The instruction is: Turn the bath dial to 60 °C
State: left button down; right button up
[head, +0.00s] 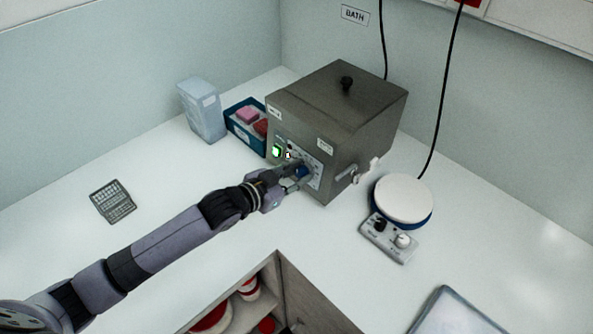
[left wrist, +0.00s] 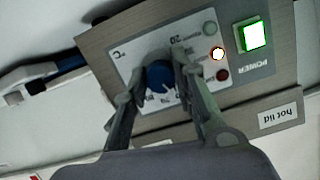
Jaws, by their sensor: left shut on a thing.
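The bath (head: 350,108) is a grey metal box with a black lid knob, on the white counter. Its blue dial (head: 303,171) sits on a pale scale plate on the front. My left gripper (head: 298,177) is at the dial, shut on it. In the left wrist view the blue dial (left wrist: 158,75) is between the two fingers, and the scale appears upside down. A 20 shows on the scale; the fingers cover part of the marks, and I cannot read the exact setting. My right gripper is not in view.
The green power switch (left wrist: 254,36) is lit, and a small lamp (left wrist: 218,54) glows beside the scale. A drain tap (head: 367,168) sticks out at the bath's right. A round-topped plate device (head: 403,199) stands right. A blue bin (head: 237,133) is left.

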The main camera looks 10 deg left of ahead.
pick_arm(q)
jog(key=shift+m, duration=0.5)
jog(key=c, duration=1.3)
grip_release()
jog(key=shift+s, duration=0.1)
jog(key=shift+v, duration=5.95)
jog(key=shift+s+d, duration=0.1)
jog(key=shift+d, duration=0.05)
